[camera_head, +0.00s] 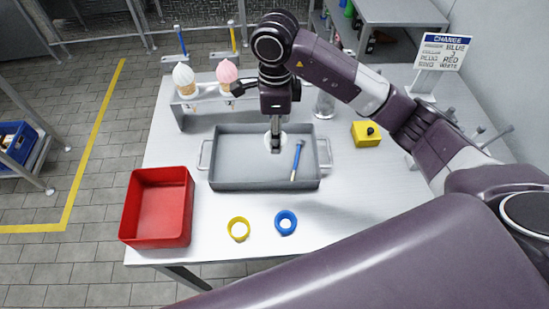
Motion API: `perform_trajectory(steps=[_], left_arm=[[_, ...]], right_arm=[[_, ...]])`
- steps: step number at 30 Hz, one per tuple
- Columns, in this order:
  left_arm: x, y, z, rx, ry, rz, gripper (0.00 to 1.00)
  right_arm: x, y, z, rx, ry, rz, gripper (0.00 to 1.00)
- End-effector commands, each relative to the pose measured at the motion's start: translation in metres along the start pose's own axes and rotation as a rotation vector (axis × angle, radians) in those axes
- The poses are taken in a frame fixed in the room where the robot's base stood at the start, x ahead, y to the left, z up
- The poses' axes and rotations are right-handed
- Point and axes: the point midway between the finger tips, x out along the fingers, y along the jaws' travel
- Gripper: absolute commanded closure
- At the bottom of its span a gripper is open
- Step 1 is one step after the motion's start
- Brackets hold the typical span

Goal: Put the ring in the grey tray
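My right gripper (275,147) points down into the grey tray (217,159), near the middle of its back half. A white ring (284,143) shows around and behind its fingertips, over the tray's floor. I cannot tell whether the fingers grip the ring or whether it rests on the floor. A blue-and-grey stick-like piece (297,160) lies in the tray to the right of the gripper. A yellow ring-shaped piece (230,233) and a blue one (278,226) stand on the table in front of the tray. My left gripper is not in view.
A red bin (157,205) stands at the table's front left. A grey rack (183,119) at the back holds a white-topped cone (184,80) and a pink-topped one (228,73). A yellow block (366,134) with a dark knob and a sign (443,52) are at right.

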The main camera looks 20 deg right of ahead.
Motion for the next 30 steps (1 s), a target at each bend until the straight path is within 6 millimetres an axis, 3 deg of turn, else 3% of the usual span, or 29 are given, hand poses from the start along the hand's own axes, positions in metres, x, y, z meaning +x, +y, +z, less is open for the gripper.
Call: perform_trajectory(steps=[3,9,14,22,30], left_arm=[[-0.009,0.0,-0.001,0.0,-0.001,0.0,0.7],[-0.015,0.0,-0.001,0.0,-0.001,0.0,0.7],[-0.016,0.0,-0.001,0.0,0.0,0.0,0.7],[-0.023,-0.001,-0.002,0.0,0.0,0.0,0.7],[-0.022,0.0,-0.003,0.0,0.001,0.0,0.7]], right_arm=[[0.03,0.002,0.0,-0.001,0.002,0.007,0.73],[0.064,0.0,0.0,-0.001,0.0,0.001,0.73],[0.074,0.0,0.001,-0.002,-0.001,0.001,0.73],[0.11,0.0,0.001,-0.002,-0.001,0.001,0.73],[0.113,0.0,0.001,-0.003,-0.001,-0.001,0.73]])
